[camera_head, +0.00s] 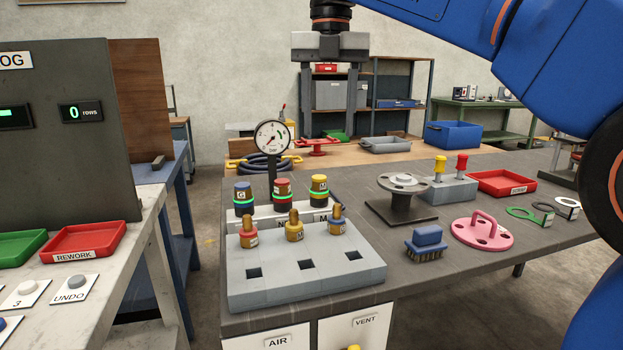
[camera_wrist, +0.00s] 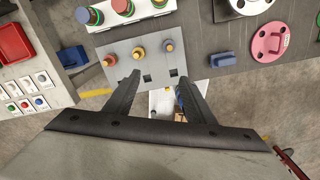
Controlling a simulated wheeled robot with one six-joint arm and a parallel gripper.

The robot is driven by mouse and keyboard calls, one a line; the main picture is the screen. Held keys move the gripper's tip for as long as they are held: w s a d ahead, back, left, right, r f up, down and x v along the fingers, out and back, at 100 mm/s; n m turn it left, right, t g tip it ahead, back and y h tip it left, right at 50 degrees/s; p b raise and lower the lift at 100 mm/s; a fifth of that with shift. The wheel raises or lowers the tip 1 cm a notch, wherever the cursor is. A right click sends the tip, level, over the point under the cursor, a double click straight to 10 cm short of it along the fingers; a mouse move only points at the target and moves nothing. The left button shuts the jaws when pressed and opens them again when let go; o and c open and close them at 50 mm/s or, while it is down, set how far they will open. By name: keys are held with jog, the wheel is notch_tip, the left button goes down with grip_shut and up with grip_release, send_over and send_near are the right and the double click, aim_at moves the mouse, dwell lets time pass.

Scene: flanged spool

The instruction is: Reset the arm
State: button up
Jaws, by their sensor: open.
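My gripper (camera_head: 331,95) is raised at the top of the head view, above the bench, fingers pointing down. Its two fingers are spread apart with nothing between them; they also show in the wrist view (camera_wrist: 158,88). My blue arm (camera_head: 560,60) reaches in from the upper right.
The grey block (camera_head: 305,285) sits at the bench's front left, with a dial gauge (camera_head: 272,137) and several banded cylinders behind it. A blue brush (camera_head: 426,243), pink flange (camera_head: 482,232) and red tray (camera_head: 505,183) lie to the right. A panel with a red REWORK tray (camera_head: 85,240) stands left.

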jog(key=s+d+f+m+t, duration=0.1)
jog(key=s+d+f+m, duration=0.2)
jog(key=d+f+m, duration=0.45)
jog(key=s+d+f+m+t, duration=0.1)
jog(key=s+d+f+m, duration=0.3)
jog(key=d+f+m, duration=0.35)
jog(key=s+d+f+m+t, duration=0.1)
jog(key=s+d+f+m, duration=0.2)
jog(key=f+m, duration=0.3)
jog(key=s+d+f+m, duration=0.4)
jog(key=s+f+m, duration=0.2)
jog(key=f, duration=0.3)
jog(key=s+d+f+m+t, duration=0.1)
jog(key=s+d+f+m, duration=0.3)
jog(key=f+m, duration=0.4)
jog(key=shift+s+t, duration=0.3)
